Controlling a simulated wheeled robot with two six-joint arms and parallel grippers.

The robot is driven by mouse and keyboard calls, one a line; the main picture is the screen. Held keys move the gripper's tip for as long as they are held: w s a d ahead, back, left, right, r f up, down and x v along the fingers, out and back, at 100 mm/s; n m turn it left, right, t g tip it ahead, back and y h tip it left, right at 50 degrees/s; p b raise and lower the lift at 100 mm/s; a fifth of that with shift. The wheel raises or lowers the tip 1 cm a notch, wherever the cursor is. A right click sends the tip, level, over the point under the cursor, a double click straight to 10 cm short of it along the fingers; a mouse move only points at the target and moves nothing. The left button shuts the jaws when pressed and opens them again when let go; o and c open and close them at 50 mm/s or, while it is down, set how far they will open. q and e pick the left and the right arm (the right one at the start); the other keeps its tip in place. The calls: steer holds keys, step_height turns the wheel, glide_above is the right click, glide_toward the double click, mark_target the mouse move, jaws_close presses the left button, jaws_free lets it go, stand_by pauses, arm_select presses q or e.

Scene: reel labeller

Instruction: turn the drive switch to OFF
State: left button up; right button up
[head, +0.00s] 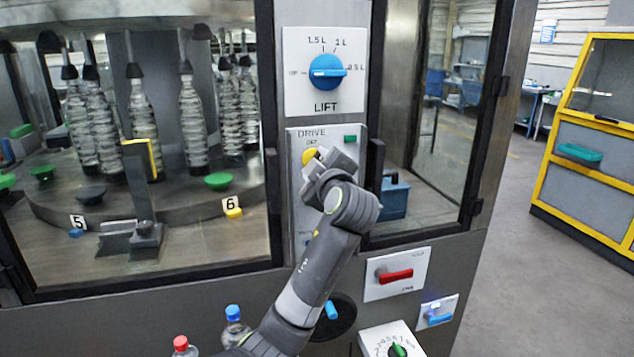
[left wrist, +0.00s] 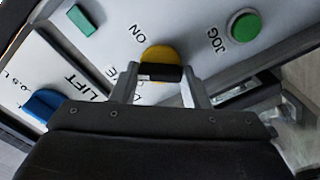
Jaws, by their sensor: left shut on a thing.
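The drive switch is a yellow knob (head: 309,156) near the top of the white DRIVE panel (head: 297,196). In the left wrist view the yellow knob (left wrist: 158,54) has a dark grip bar across it, between my fingers. My left gripper (head: 324,160) is at the knob and shut on it; its fingers (left wrist: 160,78) stand on either side in the left wrist view. The word ON shows beside the knob there. The gripper and forearm hide much of the panel in the head view, and I cannot tell which setting the knob points to.
Above is the LIFT panel with a blue knob (head: 327,70). A green JOG button (left wrist: 245,26) is near the drive knob. Below are a red handle (head: 395,275) and a blue switch (head: 438,315). Bottles stand behind glass at left.

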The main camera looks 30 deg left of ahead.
arm_select(q)
steer(key=n+b, duration=0.7)
steer(key=shift+r+n, duration=0.1)
steer(key=shift+n, duration=0.3)
steer(key=shift+r, duration=0.1)
stand_by(0.3)
steer(key=o, duration=0.7)
steer(key=shift+o, duration=1.4)
steer(key=shift+w+f, duration=0.2)
